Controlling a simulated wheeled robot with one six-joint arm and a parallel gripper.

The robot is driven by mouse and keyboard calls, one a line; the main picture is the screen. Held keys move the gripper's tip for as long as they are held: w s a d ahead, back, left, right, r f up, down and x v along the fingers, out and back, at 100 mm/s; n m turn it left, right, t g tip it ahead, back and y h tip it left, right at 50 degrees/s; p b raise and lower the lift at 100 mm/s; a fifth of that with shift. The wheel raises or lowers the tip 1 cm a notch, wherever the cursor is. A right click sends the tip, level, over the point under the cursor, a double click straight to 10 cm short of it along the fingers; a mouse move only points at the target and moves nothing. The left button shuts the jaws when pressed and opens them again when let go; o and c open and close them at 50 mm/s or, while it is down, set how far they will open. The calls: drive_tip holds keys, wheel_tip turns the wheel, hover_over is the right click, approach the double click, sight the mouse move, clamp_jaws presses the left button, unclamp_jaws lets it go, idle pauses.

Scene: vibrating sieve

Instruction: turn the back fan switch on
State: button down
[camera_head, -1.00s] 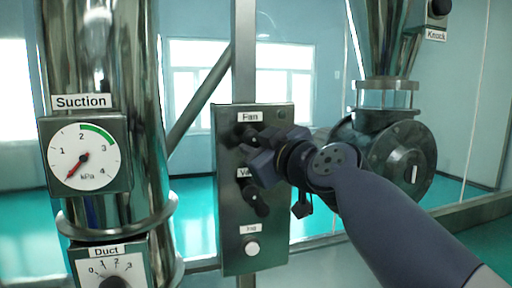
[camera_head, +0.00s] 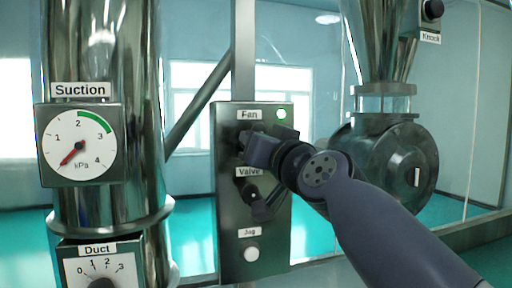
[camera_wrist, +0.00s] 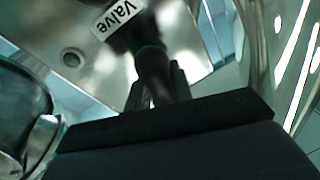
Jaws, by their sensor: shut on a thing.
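The Fan switch (camera_head: 243,138) is at the top of a dark control panel (camera_head: 228,215), under the Fan label (camera_head: 249,115), and is mostly hidden behind my gripper. My gripper (camera_head: 250,144) reaches in from the right and is shut on the switch's handle. In the wrist view, the fingers (camera_wrist: 157,95) stand on either side of a dark handle (camera_wrist: 151,68).
The Valve switch (camera_head: 253,193) sits just below my gripper and a white Jog button (camera_head: 251,253) lower still. A suction gauge (camera_head: 80,145) and a Duct dial (camera_head: 100,280) are on the steel column at left. A dark round housing (camera_head: 405,170) stands right.

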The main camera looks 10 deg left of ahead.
drive_tip(key=shift+m+t+h, duration=0.3)
drive_tip(key=shift+m+t, duration=0.2)
drive_tip(key=shift+m, duration=1)
drive_tip(key=shift+m+p, duration=0.3)
drive_tip(key=c, duration=1.3)
unclamp_jaws()
drive_tip(key=shift+s+d, duration=0.1)
drive_tip(key=b+v, duration=0.3)
drive_tip(key=v, duration=0.7)
drive_tip(key=shift+s+d, duration=0.2)
drive_tip(key=shift+f, duration=0.15)
